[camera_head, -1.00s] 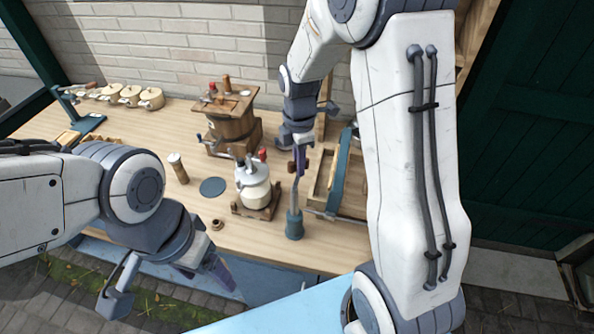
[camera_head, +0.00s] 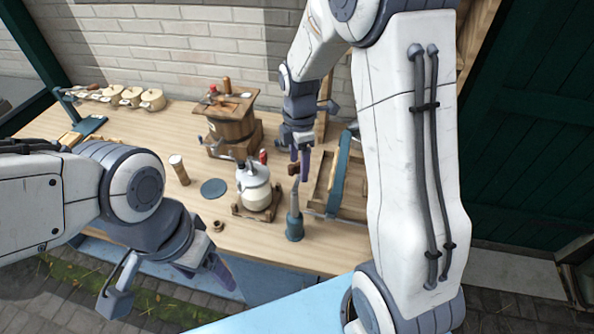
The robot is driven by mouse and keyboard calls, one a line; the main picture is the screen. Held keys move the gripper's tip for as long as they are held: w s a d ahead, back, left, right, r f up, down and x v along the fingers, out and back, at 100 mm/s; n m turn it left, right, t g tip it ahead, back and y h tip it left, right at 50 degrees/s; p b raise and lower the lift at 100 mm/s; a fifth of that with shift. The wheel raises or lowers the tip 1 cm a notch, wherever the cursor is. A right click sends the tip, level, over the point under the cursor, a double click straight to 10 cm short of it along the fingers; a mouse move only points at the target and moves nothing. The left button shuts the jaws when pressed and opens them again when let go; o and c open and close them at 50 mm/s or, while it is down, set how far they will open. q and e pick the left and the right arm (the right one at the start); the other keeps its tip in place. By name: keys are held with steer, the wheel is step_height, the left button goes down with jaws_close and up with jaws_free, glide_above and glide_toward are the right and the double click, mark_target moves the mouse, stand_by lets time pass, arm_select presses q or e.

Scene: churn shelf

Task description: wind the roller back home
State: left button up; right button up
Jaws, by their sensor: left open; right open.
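A wooden trough-like worker (camera_head: 322,186) stands at the right of the bench, partly hidden by my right arm. A dark teal roller or bar (camera_head: 339,176) lies across it; its far side is hidden. A small brown knob (camera_head: 293,168), perhaps the crank grip, is at the trough's left. My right gripper (camera_head: 300,166) points down beside this knob with its jaws open; whether a finger touches the knob I cannot tell. My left gripper (camera_head: 170,287) is open and empty in front of the bench's front edge, away from the trough.
The bench's front left is fairly clear.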

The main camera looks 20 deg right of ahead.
steer(key=shift+r+p, duration=2.25)
steer(key=shift+r, duration=0.7)
steer(key=shift+f, duration=0.1)
steer(key=shift+a, duration=0.2)
steer(key=s+a+m+b, duration=0.4)
steer(key=s+a+b, duration=0.2)
steer(key=s+a, duration=0.35)
steer(key=s+a+f+m+b, duration=0.2)
steer(key=s+m, duration=0.1)
steer(key=s, duration=0.4)
steer(key=s+a+f+m+y+b, duration=0.1)
steer(key=s+a+f+m+b, duration=0.1)
steer(key=s, duration=0.5)
steer(key=shift+a+m+b, duration=0.3)
steer(key=shift+m+b, duration=0.5)
steer(key=shift+s, duration=0.1)
